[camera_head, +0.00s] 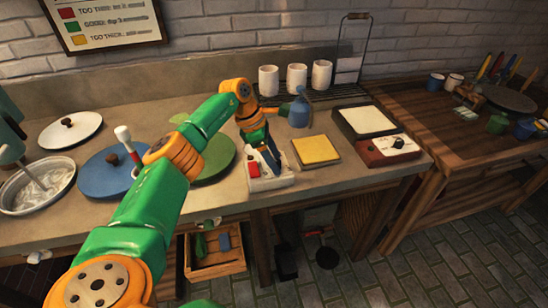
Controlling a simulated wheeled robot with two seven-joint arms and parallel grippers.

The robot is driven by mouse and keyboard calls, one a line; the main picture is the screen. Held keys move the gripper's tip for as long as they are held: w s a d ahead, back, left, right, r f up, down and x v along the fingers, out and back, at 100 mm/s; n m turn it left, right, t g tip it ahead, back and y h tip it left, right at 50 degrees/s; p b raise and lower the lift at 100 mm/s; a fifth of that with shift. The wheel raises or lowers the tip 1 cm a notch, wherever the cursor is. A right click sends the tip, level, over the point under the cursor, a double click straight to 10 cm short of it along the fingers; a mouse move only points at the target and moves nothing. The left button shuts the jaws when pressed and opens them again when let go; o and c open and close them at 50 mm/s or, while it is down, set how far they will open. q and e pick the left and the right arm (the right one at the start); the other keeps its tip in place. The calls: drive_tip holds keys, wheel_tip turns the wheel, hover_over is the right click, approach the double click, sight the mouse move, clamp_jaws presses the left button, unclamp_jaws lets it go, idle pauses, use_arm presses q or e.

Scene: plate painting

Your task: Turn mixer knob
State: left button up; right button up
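A teal mixer (10,135) stands at the far left edge, partly cut off, with its whisk in a bowl of pale mix (38,188). I cannot make out a knob on its visible part. My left gripper (270,160) points down at a small white device (270,183) with a red square button, near the counter's front edge. Its dark fingers are at or just above the device's top and hide part of it. Contact and finger opening are unclear. A white-and-red box with a black knob (398,143) sits to the right. My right gripper is not in view.
A yellow square (316,150), a blue bottle (299,112) and several white cups (268,80) are near the gripper.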

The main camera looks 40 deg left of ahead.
sight(265, 167)
use_arm(q)
drive_tip(key=shift+r, duration=0.1)
drive_tip(key=v, duration=0.7)
drive_tip(key=shift+b, duration=0.3)
